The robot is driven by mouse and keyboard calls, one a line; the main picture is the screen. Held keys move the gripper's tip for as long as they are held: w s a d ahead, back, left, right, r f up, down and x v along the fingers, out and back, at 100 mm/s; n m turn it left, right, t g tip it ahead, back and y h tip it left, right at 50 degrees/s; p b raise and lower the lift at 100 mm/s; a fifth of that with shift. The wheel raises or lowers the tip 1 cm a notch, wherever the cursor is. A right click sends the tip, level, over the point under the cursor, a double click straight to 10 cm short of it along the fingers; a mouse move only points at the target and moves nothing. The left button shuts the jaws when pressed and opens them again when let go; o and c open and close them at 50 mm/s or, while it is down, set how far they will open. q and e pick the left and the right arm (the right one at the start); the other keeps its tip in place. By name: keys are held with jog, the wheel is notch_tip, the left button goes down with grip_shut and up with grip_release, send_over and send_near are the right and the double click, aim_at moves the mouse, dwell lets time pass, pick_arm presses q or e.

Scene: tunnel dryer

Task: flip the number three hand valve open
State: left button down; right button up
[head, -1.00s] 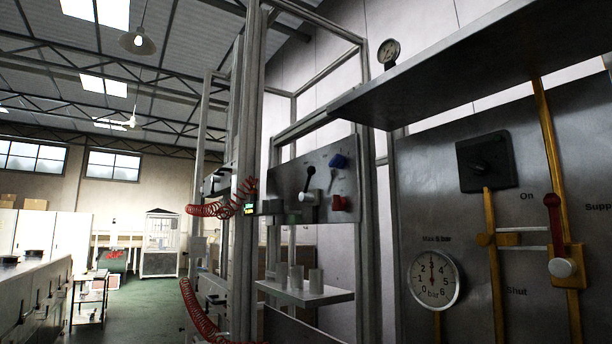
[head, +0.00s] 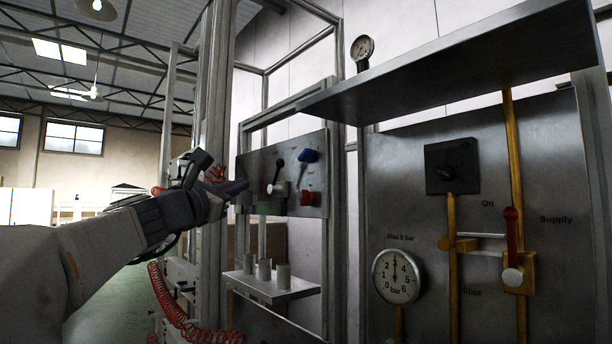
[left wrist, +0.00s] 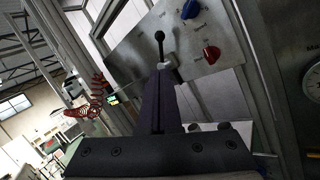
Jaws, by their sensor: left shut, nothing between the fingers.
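A small grey panel (head: 249,164) on the frame carries a black-tipped lever (head: 277,171) on a pale body, a blue knob (head: 309,155) and a red knob (head: 308,199). No number three marking is readable. My left gripper (head: 243,186) is shut and empty, its dark fingers pointing right, just left of the lever in the picture. In the left wrist view my shut fingers (left wrist: 160,102) point up the picture toward the lever (left wrist: 160,47) and overlap its base; I cannot tell whether they touch. The blue knob (left wrist: 190,9) and red knob (left wrist: 211,55) lie to its right. My right gripper is not in view.
Below the panel, a shelf (head: 268,291) bears several grey cylinders. At right, a supply board (head: 420,170) has a red-handled valve (head: 512,230) and a gauge (head: 397,277), under a projecting shelf (head: 450,65). A red coiled hose (head: 172,312) hangs at the lower left.

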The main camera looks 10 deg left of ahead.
aim_at(277, 171)
pick_arm(q)
jog(key=p+x, duration=0.7)
jog(key=x, duration=0.5)
jog(key=shift+w+d+r, duration=0.1)
jog(key=shift+w+r, duration=0.1)
jog(key=shift+w, duration=0.15)
jog(key=shift+w+p, duration=0.45)
jog(key=shift+w, duration=0.2)
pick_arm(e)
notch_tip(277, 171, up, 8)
pick_arm(q)
jog(key=shift+d, duration=0.1)
jog(key=shift+r, duration=0.1)
